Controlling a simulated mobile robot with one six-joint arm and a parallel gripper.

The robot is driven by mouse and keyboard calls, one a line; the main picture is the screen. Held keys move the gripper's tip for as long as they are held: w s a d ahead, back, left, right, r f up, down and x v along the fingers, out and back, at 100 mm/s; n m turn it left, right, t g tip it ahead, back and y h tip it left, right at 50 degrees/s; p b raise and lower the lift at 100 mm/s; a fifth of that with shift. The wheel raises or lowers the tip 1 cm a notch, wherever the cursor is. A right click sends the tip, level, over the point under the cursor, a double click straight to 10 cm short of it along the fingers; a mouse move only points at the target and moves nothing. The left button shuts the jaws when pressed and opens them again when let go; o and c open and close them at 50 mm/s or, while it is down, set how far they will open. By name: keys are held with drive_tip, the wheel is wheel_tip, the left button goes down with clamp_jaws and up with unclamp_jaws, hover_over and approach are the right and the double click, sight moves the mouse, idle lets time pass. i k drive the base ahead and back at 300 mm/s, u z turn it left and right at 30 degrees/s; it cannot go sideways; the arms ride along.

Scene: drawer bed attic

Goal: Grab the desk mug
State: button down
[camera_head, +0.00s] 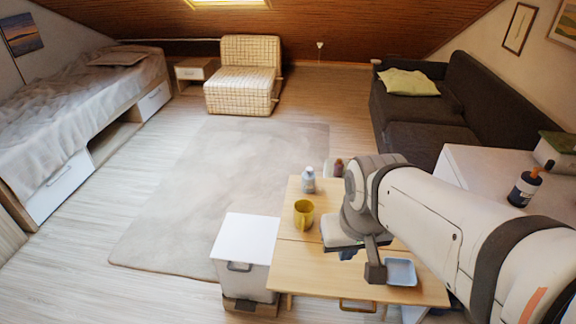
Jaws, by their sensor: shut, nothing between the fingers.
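A yellow mug (303,214) stands upright on the light wooden desk (287,262), near its left side. Its handle shows on its left. My gripper (375,272) is to the right of the mug and nearer the camera, over the desk and beside the blue tray. It is shut and empty, apart from the mug. My arm comes in from the right and hides part of the desk.
A grey-white bottle (308,180) stands behind the mug. A blue tray (401,272) lies at the desk's right. A white-topped box (245,240) stands left of the desk. A white cabinet (480,170) with a dark bottle (524,187) is at right. The rug (190,190) is clear.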

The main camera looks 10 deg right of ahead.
sight(304, 210)
drive_tip(key=i, duration=1)
drive_tip(key=z, duration=0.6)
drive_tip(key=k, duration=1.4)
drive_tip(key=u, duration=0.6)
drive_tip(key=i, duration=1)
drive_tip(key=u, duration=0.05)
